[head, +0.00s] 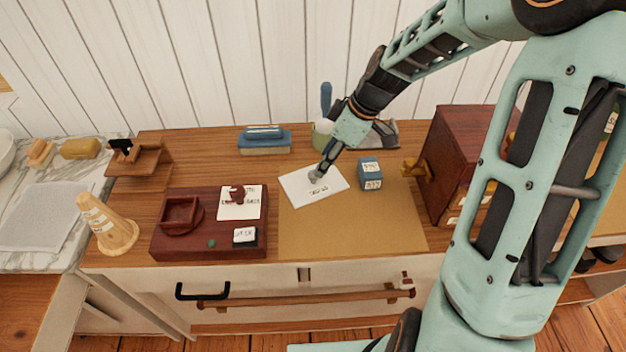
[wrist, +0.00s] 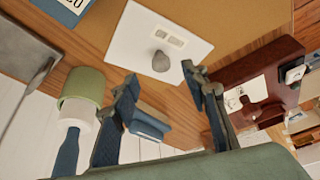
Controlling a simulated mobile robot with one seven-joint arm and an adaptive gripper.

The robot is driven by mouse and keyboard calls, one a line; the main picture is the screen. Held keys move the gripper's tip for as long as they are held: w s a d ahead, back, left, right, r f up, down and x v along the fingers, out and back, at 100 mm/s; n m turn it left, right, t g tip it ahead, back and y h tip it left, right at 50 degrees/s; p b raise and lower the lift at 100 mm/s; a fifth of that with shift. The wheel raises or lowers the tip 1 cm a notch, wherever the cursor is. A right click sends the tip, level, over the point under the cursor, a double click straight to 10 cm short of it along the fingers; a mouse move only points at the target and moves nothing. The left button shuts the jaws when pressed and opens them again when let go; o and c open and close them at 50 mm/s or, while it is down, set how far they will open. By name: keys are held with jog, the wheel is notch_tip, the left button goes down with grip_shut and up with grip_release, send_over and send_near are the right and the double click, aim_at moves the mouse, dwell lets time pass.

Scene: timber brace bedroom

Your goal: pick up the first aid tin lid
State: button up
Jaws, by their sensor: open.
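I cannot clearly tell which thing is the first aid tin lid. A flat white rectangular piece (head: 296,190) with dark print lies partly on the tan mat; it could be the lid or a sheet. In the wrist view this white piece (wrist: 128,45) carries a grey rounded lump (wrist: 160,62) beside two small label patches. My gripper (head: 320,170) is over the white piece, close to the lump. In the wrist view my gripper (wrist: 158,82) has its fingers apart, with nothing held between them. Whether the fingertips touch anything cannot be told.
A blue labelled box (head: 370,173) stands right of the white piece on the mat (head: 350,232). A green cup (head: 320,136) and a blue block (head: 264,140) are behind. A dark red tray (head: 180,245) is left, a red-brown cabinet (head: 462,150) right. The mat's front is clear.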

aim_at(314, 178)
jog(key=shift+x, duration=3.55)
jog(key=shift+a, duration=0.2)
grip_shut()
